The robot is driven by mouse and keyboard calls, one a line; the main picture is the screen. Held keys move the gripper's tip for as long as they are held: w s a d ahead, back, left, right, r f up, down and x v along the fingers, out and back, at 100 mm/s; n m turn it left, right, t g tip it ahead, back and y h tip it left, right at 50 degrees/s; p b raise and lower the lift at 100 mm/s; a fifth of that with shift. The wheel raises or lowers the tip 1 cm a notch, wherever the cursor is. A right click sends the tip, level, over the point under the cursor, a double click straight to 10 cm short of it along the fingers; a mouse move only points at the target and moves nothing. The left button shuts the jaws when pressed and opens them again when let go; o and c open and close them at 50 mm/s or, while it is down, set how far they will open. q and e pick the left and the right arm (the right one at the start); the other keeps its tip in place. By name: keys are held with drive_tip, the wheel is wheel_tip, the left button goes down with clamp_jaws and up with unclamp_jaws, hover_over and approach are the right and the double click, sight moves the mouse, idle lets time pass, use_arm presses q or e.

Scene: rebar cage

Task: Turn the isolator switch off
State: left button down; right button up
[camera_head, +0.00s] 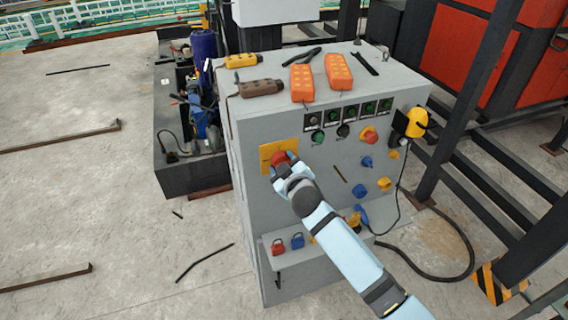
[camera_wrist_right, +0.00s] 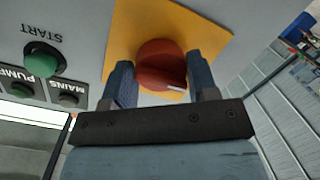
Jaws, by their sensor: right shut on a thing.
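The isolator switch is a red rotary knob (camera_wrist_right: 160,66) on a yellow plate (camera_wrist_right: 204,37), on the upper left of the grey control cabinet's front (camera_head: 226,190). In the head view the red knob (camera_head: 279,158) is partly hidden behind my right gripper. My right gripper (camera_head: 282,168) is at the plate, its arm coming in from the lower right. In the wrist view its two fingers (camera_wrist_right: 163,85) stand on either side of the knob, shut on it. A white mark shows on the knob near the right finger. My left gripper is not in view.
A green START button (camera_wrist_right: 41,63) is beside the plate. Orange pendants (camera_head: 339,72) and yellow and brown ones lie on the cabinet top. Padlocks (camera_head: 297,241) sit on a low ledge. A yellow lamp (camera_head: 416,122) and black cable are at right.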

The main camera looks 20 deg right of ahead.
drive_tip(key=shift+r, duration=0.1)
drive_tip(key=o, duration=0.9)
drive_tip(key=shift+s, duration=0.1)
drive_tip(key=s+r+b, duration=0.2)
drive_tip(key=s, duration=1.1)
drive_tip(key=shift+s+d, duration=0.25)
drive_tip(key=shift+f, duration=0.1)
drive_tip(key=s+f+m+g+y, duration=0.2)
drive_tip(key=s+f+m+g, duration=0.2)
drive_tip(key=s+f, duration=1.7)
drive_tip(key=shift+a+f+g+y, duration=0.2)
drive_tip(key=shift+f+g+y, duration=0.1)
drive_tip(key=shift+f+g, duration=0.4)
